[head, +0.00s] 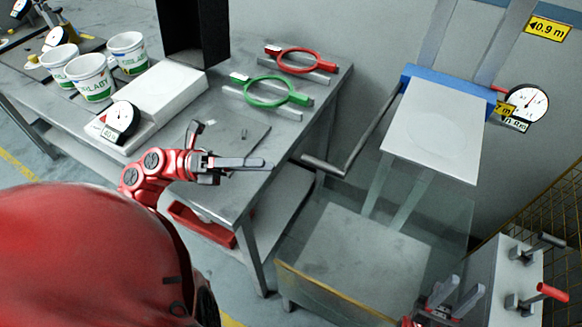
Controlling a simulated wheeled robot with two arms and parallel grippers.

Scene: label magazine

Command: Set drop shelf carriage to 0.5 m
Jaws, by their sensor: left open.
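The drop shelf carriage (440,85) is a blue bar on grey wall rails at the upper right. It carries a flat pale shelf (437,130). A yellow mark reading 0.9 m (548,28) is on the wall above it, and a partly hidden mark ending in "7 m" (505,108) is beside it. A grey bar handle (323,166) juts out left of the shelf. My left gripper (264,164) is open and empty above the bench edge, left of the handle and apart from it. My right gripper (461,293) is low at the right, its fingers apart.
A round dial (527,103) sits at the carriage's right end. A clear-walled bin (360,255) stands below the shelf. The bench (325,100) holds green (268,92) and red (300,60) ring tools. A white box with levers (508,265) and a wire cage are at the right.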

